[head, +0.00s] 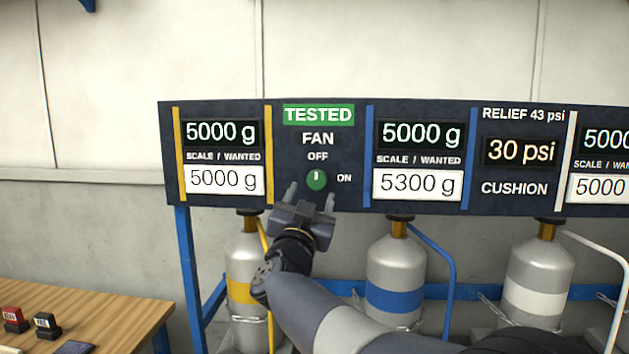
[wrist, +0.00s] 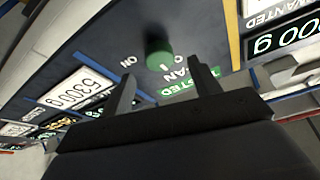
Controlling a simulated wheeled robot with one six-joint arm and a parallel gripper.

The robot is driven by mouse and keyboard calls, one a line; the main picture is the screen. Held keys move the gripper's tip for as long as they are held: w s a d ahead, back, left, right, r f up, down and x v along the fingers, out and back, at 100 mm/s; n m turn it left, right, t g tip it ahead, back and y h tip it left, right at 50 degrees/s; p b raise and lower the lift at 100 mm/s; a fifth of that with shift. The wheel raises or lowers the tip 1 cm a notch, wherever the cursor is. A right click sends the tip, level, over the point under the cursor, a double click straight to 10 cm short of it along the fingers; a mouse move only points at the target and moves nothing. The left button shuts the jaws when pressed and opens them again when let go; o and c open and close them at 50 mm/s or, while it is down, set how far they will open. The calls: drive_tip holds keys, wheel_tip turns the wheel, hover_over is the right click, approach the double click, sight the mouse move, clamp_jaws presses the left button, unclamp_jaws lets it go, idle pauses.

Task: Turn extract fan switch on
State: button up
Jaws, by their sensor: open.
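The fan switch is a small round green knob (head: 317,180) on the dark panel, under the words FAN and OFF, with ON to its right. Its white mark points up toward OFF. My gripper (head: 311,197) is open and empty just below and in front of the knob, with one finger to each side. In the wrist view the knob (wrist: 158,52) shows beyond the gap between the open fingertips (wrist: 161,69). The fingers do not appear to touch it.
The dark panel (head: 420,207) carries several displays and a green TESTED sign (head: 318,115). Below stand gas cylinders with a yellow (head: 240,292), a blue (head: 396,298) and a white band (head: 540,300). A wooden table (head: 90,310) with small blocks is at lower left.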

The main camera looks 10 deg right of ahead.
sight(316, 182)
drive_tip(key=p+x, duration=0.1)
drive_tip(key=x, duration=0.4)
drive_tip(key=c, duration=1)
